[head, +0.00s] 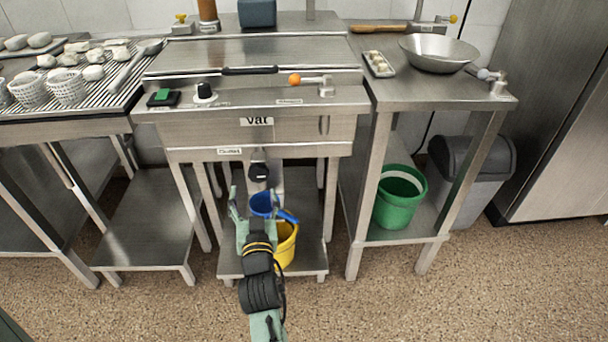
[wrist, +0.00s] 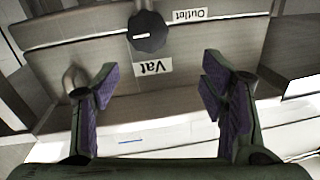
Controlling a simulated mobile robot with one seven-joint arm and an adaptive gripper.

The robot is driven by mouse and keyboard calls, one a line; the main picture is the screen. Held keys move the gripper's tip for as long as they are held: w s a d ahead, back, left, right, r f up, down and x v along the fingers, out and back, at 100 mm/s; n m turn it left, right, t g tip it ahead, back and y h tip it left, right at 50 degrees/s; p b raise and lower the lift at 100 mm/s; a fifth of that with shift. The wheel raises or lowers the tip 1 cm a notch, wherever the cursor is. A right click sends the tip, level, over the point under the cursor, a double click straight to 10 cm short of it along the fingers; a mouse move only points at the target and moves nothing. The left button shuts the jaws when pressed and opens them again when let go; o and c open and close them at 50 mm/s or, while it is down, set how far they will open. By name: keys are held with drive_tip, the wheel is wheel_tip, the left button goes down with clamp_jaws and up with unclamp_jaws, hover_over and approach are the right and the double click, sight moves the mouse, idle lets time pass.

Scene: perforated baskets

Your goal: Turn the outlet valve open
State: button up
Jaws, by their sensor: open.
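The outlet valve's round black knob (head: 259,171) sits below the front of the steel vat (head: 205,125), beside a small label. In the wrist view, the picture is upside down; the black knob (wrist: 147,32) has a white mark and sits next to the "Outlet" label (wrist: 189,15). The "Vat" label (wrist: 152,68) also shows there. My gripper (head: 256,196) is open and empty, in front of and a little below the knob in the head view. In the wrist view, my gripper's (wrist: 160,80) two purple-padded fingers are spread wide, apart from the knob.
A green bucket (head: 400,198) is on the right shelf. An orange-tipped lever (head: 310,82) and another black knob (head: 204,93) are on the vat's upper front.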

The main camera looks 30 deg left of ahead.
sight(259, 177)
drive_tip(key=shift+h, duration=0.3)
drive_tip(key=x, duration=0.3)
drive_tip(key=f+p+x, duration=0.1)
drive_tip(key=x, duration=0.3)
drive_tip(key=d+x, duration=0.1)
drive_tip(key=x, duration=0.2)
drive_tip(key=shift+w+a+f, duration=0.1)
drive_tip(key=shift+w+f, duration=0.2)
drive_tip(key=shift+w, duration=0.25)
drive_tip(key=c, duration=1.2)
drive_tip(key=shift+n+p, duration=0.5)
drive_tip(key=shift+n, duration=0.1)
